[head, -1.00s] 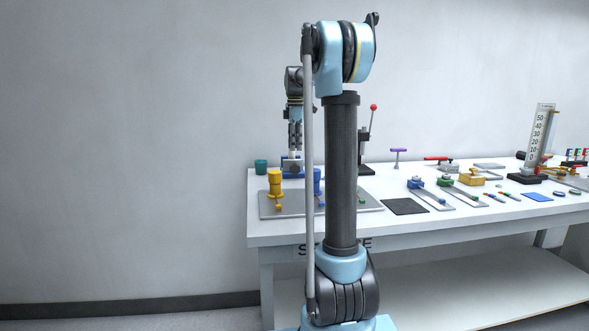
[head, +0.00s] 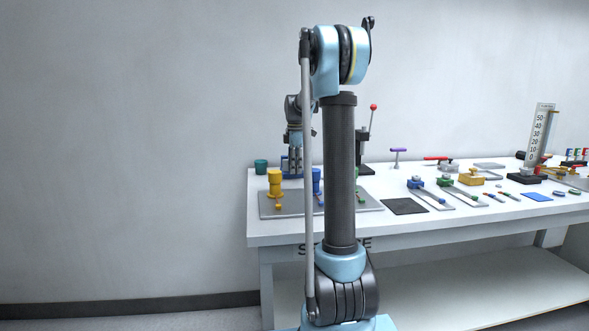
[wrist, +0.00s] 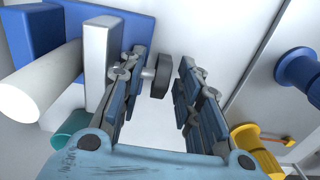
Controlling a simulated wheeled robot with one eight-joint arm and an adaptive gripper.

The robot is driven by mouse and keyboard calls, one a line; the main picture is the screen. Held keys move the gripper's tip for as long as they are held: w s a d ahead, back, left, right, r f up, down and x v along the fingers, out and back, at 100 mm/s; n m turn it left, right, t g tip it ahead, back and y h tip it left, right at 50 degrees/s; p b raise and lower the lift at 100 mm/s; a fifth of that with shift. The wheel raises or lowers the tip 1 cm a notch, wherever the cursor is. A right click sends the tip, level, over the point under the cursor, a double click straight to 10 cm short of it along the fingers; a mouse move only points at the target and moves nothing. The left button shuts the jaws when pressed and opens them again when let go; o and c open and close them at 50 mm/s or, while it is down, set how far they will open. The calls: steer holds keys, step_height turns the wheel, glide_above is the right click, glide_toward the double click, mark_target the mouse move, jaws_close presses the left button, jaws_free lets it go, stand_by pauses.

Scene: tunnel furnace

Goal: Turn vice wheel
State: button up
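The blue vice (wrist: 83,22) is at the left of the wrist view, with a pale jaw block (wrist: 100,55). The wheel does not show there.
A teal cup (head: 261,166) stands left of the vice. In front is a grey plate (head: 268,208) with a yellow fixture (head: 275,183) and a blue fixture (head: 317,181). A red-knobbed lever (head: 373,107) rises to the right. Several small fixtures fill the table's right side.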

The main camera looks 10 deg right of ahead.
jaws_close()
steer(key=y, duration=0.2)
steer(key=shift+d+y, duration=0.3)
steer(key=shift+y, duration=0.1)
steer(key=shift+w+d+y, duration=0.1)
steer(key=shift+d+y, duration=0.1)
steer(key=shift+y, duration=1.3)
jaws_free()
steer(key=shift+f, duration=0.1)
